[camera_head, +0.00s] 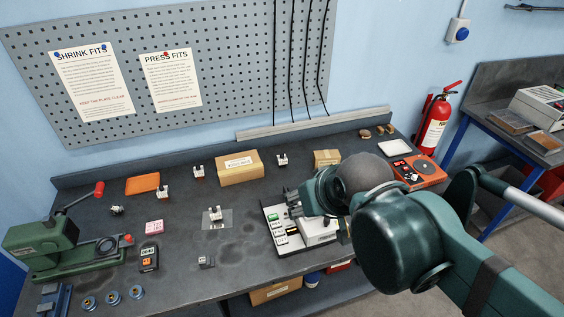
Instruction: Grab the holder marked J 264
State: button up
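Several small holders with dark or metallic bodies and pale tops stand on the dark bench. One is beside the orange tray (163,193), one left of the large cardboard box (199,173), one right of that box (282,160), and one on a clear sheet mid-bench (214,215). A small grey block (205,262) sits nearer the front edge. Their markings are too small to read, so I cannot tell which is J 264. My arm reaches in from the right over the right part of the bench. Its fingers are hidden or indistinguishable behind my links.
A white-based device with labelled switches (277,240) stands close beside my arm. A cardboard box (240,167) and a smaller box (327,158) are at the back. A green press (45,240) is at left. An orange device (425,175) is at right. Mid-bench is fairly open.

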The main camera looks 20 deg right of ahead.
jog(key=w+d+r+m+g, duration=0.1)
jog(key=w+r+m, duration=0.15)
jog(key=w, duration=0.45)
jog(key=w+d+r+m+g, duration=0.1)
jog(key=w+m, duration=0.2)
jog(key=w, duration=0.5)
jog(key=m+g+h, duration=0.2)
jog(key=m+g, duration=0.3)
jog(key=m, duration=0.8)
send_over(280, 158)
jog(key=f, duration=2.5)
jog(key=shift+s+a+f+p, duration=0.1)
jog(key=shift+a+f+p, duration=0.1)
jog(key=shift+a+p, duration=0.15)
jog(key=shift+w+d+f, duration=0.15)
jog(key=shift+w+f, duration=0.15)
jog(key=shift+f, duration=0.35)
jog(key=shift+d+f, duration=0.2)
jog(key=shift+f, duration=1.05)
